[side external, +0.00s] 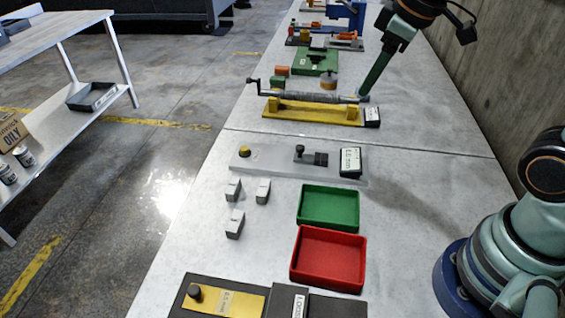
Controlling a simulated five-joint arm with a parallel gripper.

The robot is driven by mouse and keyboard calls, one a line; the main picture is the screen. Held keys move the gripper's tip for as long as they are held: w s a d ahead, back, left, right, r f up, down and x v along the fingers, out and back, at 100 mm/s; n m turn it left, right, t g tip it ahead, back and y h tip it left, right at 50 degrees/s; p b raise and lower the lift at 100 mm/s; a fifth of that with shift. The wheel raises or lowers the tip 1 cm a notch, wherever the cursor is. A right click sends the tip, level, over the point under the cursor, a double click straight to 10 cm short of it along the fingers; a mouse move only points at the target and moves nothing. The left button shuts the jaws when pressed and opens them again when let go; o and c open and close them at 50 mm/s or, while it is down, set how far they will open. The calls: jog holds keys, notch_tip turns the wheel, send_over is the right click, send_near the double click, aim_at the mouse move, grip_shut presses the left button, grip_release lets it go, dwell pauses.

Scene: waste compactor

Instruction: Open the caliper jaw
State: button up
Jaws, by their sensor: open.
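The caliper appears to be the long grey plate (270,166) lying flat across the bench. It has a yellow button (244,151) at its left, a black knob on a dark slider (301,152) right of the middle, and a white readout (350,161) at its right end. Its jaw gap is too small to make out. My gripper (364,96) reaches down from the top right, its tip beside the right end of a threaded rod on a yellow base (315,111). It is beyond and above the caliper, apart from it. It is open, with nothing visible in it.
Three small grey blocks (234,224) stand nearer than the caliper, beside a green tray (328,207) and a red tray (329,259). A dark fixture with a yellow plate (224,301) is at the front. A green fixture (314,62) is farther back. A concrete wall (507,80) borders the right.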

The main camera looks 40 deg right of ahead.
jog(key=w+a+f+n+g, duration=0.2)
jog(key=w+a+f+n, duration=0.1)
jog(key=w+n, duration=0.4)
jog(key=n+g, duration=0.2)
jog(key=n, duration=0.4)
send_over(300, 147)
notch_tip(300, 147, down, 6)
notch_tip(300, 147, down, 12)
jog(key=shift+w+f, duration=0.1)
jog(key=shift+f, duration=0.1)
grip_shut()
jog(key=shift+r, duration=0.1)
dwell(0.5)
